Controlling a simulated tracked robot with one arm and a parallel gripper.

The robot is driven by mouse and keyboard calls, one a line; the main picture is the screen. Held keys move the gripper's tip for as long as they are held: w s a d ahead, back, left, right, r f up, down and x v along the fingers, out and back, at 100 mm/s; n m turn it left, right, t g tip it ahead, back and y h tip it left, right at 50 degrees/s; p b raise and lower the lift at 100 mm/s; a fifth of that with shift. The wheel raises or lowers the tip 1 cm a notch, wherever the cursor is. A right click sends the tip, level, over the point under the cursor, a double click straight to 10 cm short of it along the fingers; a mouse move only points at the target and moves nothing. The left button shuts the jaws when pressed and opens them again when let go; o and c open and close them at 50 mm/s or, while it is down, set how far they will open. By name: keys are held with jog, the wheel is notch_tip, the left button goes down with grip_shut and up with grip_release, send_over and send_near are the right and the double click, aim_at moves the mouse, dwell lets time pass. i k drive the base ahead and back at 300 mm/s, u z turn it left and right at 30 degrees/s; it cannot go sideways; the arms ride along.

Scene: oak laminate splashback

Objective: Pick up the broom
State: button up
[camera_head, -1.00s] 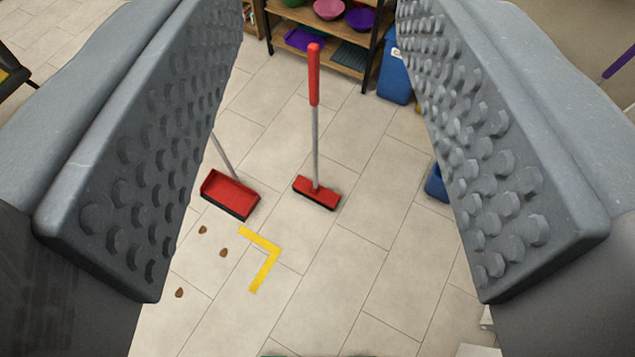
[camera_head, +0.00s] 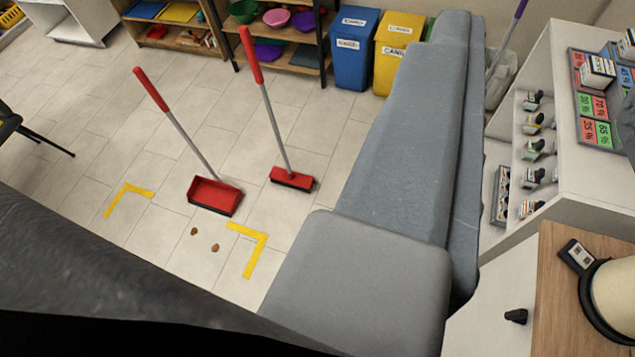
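The broom (camera_head: 292,179) stands upright on the tiled floor left of the picture's middle, with a red head, a grey shaft and a red grip at the top. A red long-handled dustpan (camera_head: 215,196) stands just left of it, its handle leaning up to the left. The broom is fully visible. My gripper (camera_head: 452,30) shows as a large smooth grey form right of the broom, apart from it in the picture. Its gripping pads are hidden, so I cannot tell whether it is open or shut.
Yellow corner marks (camera_head: 262,240) and brown bits (camera_head: 215,247) lie on the floor near the dustpan. Wooden shelves (camera_head: 310,62), a blue bin (camera_head: 352,48) and a yellow bin (camera_head: 392,50) stand behind. A white display counter (camera_head: 580,190) is at right.

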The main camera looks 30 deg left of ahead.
aim_at(288, 177)
jog(key=z, duration=0.4)
jog(key=k, duration=0.6)
jog(key=z, duration=0.1)
jog(key=i, duration=0.95)
jog(key=u, duration=1.25)
jog(key=i, duration=1.45)
jog(key=u, duration=0.5)
